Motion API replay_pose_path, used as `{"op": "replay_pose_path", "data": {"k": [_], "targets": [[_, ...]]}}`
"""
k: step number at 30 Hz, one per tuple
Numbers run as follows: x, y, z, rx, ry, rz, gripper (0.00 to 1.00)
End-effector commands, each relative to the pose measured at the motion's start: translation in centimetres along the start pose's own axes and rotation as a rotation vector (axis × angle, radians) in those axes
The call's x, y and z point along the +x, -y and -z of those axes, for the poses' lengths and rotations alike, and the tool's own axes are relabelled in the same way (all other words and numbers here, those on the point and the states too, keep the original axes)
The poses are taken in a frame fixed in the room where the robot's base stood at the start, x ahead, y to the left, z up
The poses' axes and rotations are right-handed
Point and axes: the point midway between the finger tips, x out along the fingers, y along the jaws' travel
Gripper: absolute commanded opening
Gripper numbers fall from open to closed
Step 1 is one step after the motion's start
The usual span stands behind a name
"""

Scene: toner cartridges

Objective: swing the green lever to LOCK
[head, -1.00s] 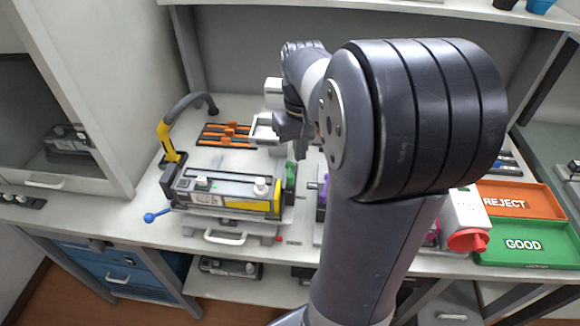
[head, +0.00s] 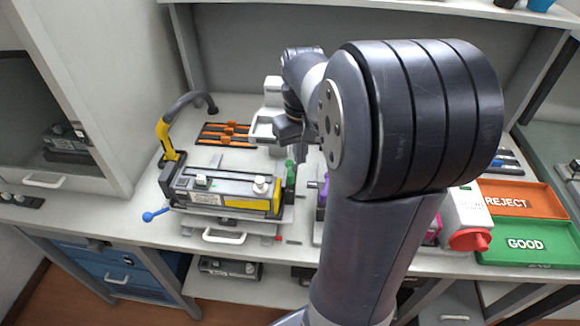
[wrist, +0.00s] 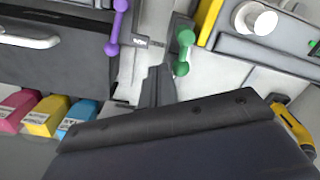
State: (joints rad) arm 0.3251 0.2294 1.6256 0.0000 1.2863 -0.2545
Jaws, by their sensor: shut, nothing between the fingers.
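The green lever (head: 290,173) stands at the right end of the dark cartridge unit with the yellow label (head: 247,203) in the head view. In the wrist view the green lever (wrist: 183,52) is a short bar with rounded ends, beside the yellow edge of the unit. My gripper (head: 291,135) is above and behind the lever in the head view. In the wrist view my gripper's fingers (wrist: 155,84) are together and empty, below and left of the lever, with a small gap seen between them and it. I cannot read a LOCK mark.
A purple lever (wrist: 117,28) is left of the green one in the wrist view. A blue-knobbed handle (head: 149,217) sticks out at the unit's left. A yellow and black arched handle (head: 165,138) stands behind it. Orange REJECT (head: 515,200) and green GOOD (head: 525,243) trays lie at the right.

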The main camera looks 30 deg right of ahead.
Motion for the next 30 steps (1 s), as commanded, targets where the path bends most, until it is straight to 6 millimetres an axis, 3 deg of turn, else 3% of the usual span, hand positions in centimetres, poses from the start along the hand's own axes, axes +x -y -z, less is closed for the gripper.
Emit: {"op": "replay_pose_path", "data": {"k": [30], "targets": [[0.0,1.1,1.0,0.000,0.000,0.000,0.00]]}}
